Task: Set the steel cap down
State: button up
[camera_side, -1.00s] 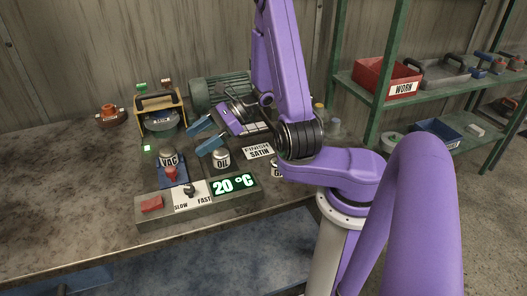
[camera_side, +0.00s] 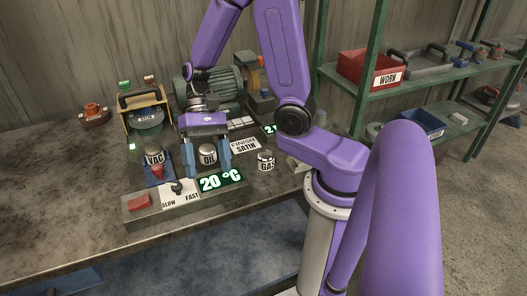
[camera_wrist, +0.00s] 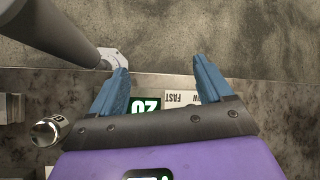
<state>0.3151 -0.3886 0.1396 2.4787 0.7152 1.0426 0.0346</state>
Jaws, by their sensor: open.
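Steel-topped round caps stand on the bench; the pictures do not show which one the task means. The OIL cap (camera_side: 208,155) appears between the blue fingers of my gripper (camera_side: 209,171) in the side view. The GAS cap (camera_side: 266,162) stands to the right, and the VAC cap (camera_side: 154,157) to the left on a blue mount. My gripper points down and is open. In the wrist view, nothing shows between my gripper's fingertips (camera_wrist: 160,66). The OIL cap is not visible in that view.
A control box (camera_side: 140,218) with a 20 °C display (camera_side: 221,181) stands in front of my gripper. A green motor (camera_side: 222,88) and a yellow-framed unit (camera_side: 148,108) stand behind. A shelf holds a red WORN bin (camera_side: 368,72).

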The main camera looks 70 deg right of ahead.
jog(key=s+d+r+n+t+h, duration=0.1)
jog(key=s+r+n+t+h, duration=0.1)
jog(key=s+n, duration=0.4)
jog(key=s+d+r+n+t+h, duration=0.1)
jog(key=s+n+h, duration=0.3)
jog(key=n, duration=0.8)
jog(key=shift+s+d+r+t, duration=0.4)
jog(key=shift+s+d+t, duration=0.05)
jog(key=shift+s+t, duration=0.4)
